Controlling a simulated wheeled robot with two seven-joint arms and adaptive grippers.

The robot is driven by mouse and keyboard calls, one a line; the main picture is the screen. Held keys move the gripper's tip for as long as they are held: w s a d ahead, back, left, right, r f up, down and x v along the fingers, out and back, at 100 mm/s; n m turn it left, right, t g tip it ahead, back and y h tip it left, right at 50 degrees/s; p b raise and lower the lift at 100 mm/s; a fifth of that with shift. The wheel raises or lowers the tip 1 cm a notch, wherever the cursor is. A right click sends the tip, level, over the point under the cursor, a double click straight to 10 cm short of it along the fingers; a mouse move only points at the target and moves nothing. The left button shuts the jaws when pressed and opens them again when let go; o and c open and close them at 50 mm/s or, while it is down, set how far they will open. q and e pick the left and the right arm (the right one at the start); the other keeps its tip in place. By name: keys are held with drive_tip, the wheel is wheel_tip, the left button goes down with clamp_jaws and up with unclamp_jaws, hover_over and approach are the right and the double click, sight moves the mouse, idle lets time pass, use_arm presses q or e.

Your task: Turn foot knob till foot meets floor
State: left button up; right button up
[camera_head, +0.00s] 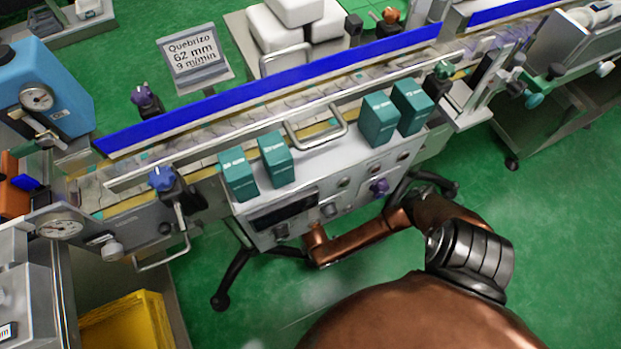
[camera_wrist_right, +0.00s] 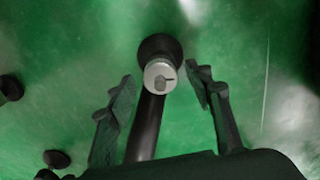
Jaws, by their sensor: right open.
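In the right wrist view, a pale grey round knob (camera_wrist_right: 160,75) with a dark mark on its face sits at the end of a black leg (camera_wrist_right: 148,125). A dark round foot (camera_wrist_right: 159,49) shows just beyond it, over the green floor. I cannot tell whether this foot touches the floor. My right gripper (camera_wrist_right: 161,79) is open, with one finger on each side of the knob and visible gaps to it. In the head view my right arm reaches low under the conveyor's control box, and its gripper is hidden there. My left gripper is not in view.
The control box (camera_head: 290,228) carries several teal cartons beside the conveyor with its blue rail (camera_head: 280,85). Another black leg with a foot (camera_head: 221,301) stands at the left. A yellow bin (camera_head: 130,325) is at lower left. Green floor lies open in front.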

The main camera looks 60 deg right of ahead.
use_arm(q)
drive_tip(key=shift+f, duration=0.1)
use_arm(e)
drive_tip(key=shift+f, duration=0.1)
drive_tip(key=shift+c, duration=0.7)
drive_tip(key=c, duration=1)
drive_tip(key=shift+w+m+p, duration=0.1)
drive_tip(key=shift+m+p, duration=0.3)
drive_tip(key=shift+p, duration=0.2)
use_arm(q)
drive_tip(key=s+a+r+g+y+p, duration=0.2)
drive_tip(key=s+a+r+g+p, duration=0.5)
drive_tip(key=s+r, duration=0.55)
use_arm(e)
drive_tip(key=m, duration=0.8)
drive_tip(key=shift+a, duration=0.1)
drive_tip(key=m+p, duration=0.1)
drive_tip(key=m, duration=0.1)
drive_tip(key=shift+m, duration=0.4)
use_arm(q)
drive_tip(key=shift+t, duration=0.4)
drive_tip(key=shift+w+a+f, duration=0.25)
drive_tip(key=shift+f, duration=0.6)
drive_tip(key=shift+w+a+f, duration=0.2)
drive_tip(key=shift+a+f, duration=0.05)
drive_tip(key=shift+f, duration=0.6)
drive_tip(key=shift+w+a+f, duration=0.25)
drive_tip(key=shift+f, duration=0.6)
use_arm(e)
drive_tip(key=shift+m, duration=0.6)
